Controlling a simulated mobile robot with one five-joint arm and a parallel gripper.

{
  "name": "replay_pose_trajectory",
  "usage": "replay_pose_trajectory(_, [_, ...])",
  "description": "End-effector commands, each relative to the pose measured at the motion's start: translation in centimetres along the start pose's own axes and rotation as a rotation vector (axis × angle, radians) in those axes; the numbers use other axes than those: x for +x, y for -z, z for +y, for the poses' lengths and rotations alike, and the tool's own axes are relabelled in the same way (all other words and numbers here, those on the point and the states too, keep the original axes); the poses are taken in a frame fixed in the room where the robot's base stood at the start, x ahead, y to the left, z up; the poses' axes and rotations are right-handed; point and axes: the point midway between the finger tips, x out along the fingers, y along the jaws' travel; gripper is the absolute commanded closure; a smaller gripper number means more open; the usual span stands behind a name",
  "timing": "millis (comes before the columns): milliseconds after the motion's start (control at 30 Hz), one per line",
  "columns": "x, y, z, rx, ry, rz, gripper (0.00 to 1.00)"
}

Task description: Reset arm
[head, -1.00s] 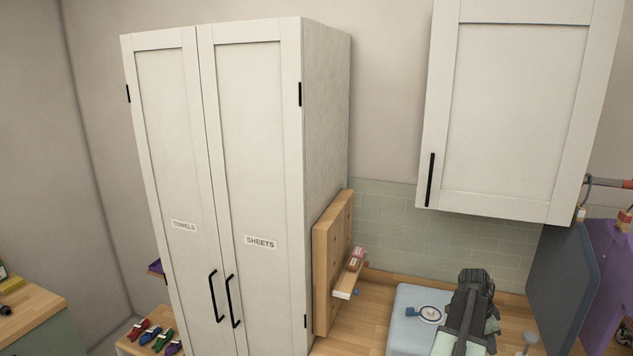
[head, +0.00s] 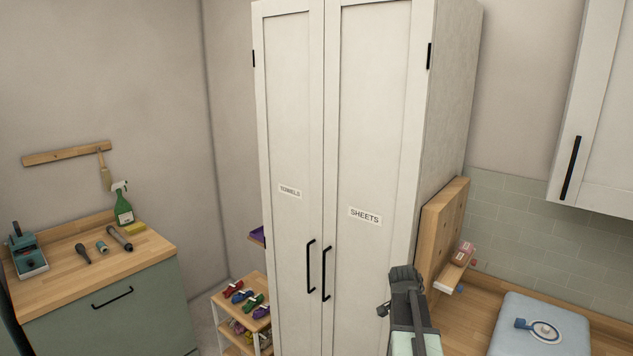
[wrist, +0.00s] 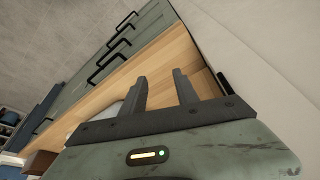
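My gripper (wrist: 160,80) shows in the wrist view with its two dark fingers apart and nothing between them. Behind the fingers are a wooden countertop and green drawer fronts with black handles. In the head view my arm is folded up at the bottom, right of centre, in front of the tall white cabinet (head: 375,120). The fingers cannot be made out clearly there. The cabinet's two doors are shut, labelled TOWELS and SHEETS, with black handles.
A green counter (head: 110,315) with a spray bottle (head: 123,208) and tools stands at left. A small shelf cart (head: 243,305) holds coloured items.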

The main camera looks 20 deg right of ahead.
Motion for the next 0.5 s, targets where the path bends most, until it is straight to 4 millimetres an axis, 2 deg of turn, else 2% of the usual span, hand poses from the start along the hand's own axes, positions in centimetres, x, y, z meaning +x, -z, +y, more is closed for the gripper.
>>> replay_pose_trajectory(33, [0.4, -4.5, -2.1, -0.086, 0.022, -0.014, 0.64])
replay_pose_trajectory(67, [0.1, -6.8, -3.2, -0.140, 0.034, -0.023, 0.64])
replay_pose_trajectory(100, [-0.2, -10.1, -4.6, -0.214, 0.051, -0.036, 0.64])
replay_pose_trajectory(233, [-1.4, -20.6, -7.2, -0.470, 0.100, -0.081, 0.64])
replay_pose_trajectory(300, [-2.1, -25.8, -7.7, -0.614, 0.123, -0.107, 0.64])
replay_pose_trajectory(367, [-2.6, -30.0, -7.6, -0.741, 0.143, -0.130, 0.64])
replay_pose_trajectory(400, [-3.0, -32.5, -7.2, -0.827, 0.155, -0.145, 0.64])
replay_pose_trajectory(500, [-3.9, -37.6, -5.3, -1.068, 0.188, -0.197, 0.64])
